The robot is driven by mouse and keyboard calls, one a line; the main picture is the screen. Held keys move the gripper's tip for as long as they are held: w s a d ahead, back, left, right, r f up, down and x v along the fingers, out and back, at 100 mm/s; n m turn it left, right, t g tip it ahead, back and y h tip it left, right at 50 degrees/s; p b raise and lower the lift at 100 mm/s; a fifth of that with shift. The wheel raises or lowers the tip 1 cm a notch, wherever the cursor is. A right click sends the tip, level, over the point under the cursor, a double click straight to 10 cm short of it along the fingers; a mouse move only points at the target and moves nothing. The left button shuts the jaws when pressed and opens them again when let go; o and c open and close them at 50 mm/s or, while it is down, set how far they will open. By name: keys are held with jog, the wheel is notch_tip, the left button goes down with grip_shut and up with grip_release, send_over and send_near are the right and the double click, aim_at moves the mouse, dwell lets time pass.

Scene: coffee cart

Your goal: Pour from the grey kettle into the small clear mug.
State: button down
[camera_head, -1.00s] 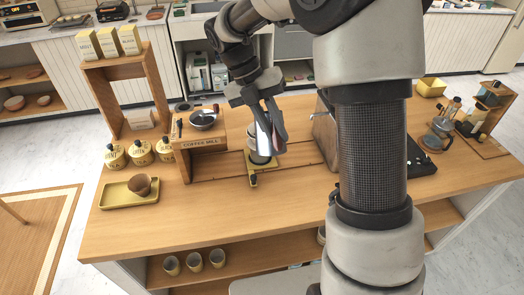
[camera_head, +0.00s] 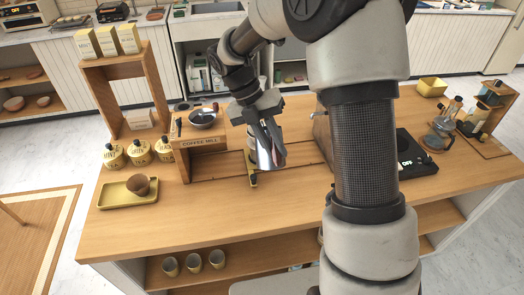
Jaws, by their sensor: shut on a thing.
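My gripper (camera_head: 266,138) is above the middle of the wooden counter, pointing down. It is shut on a shiny grey metal vessel (camera_head: 264,157), which seems to be the grey kettle. The fingers hide much of it, and its spout and handle cannot be made out. I cannot make out the small clear mug for certain. A clear glass vessel (camera_head: 436,140) stands at the right, beside the black scale; its size and kind are hard to tell.
A coffee mill box (camera_head: 201,142) with a metal bowl stands left of my gripper. Several yellow canisters (camera_head: 138,152) and a yellow tray (camera_head: 118,201) with a brown cup (camera_head: 138,185) are farther left. A black scale (camera_head: 415,160) lies at right. The counter front (camera_head: 230,215) is clear.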

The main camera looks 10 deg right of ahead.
jog(key=shift+r, duration=0.15)
jog(key=shift+w+r+p, duration=0.15)
jog(key=shift+r+p, duration=0.2)
jog(key=shift+p, duration=0.3)
jog(key=shift+g, duration=0.3)
jog(key=shift+w+r, duration=0.15)
jog(key=shift+r, duration=0.2)
jog(key=shift+w+r+g, duration=0.15)
jog(key=shift+r+g, duration=0.1)
jog(key=shift+g, duration=0.05)
jog(key=shift+f, duration=0.1)
dwell(1.4)
jog(key=shift+s+f+t+b, duration=0.4)
jog(key=shift+f+t+b, duration=0.35)
jog(key=shift+b, duration=0.7)
jog(key=shift+f, duration=0.15)
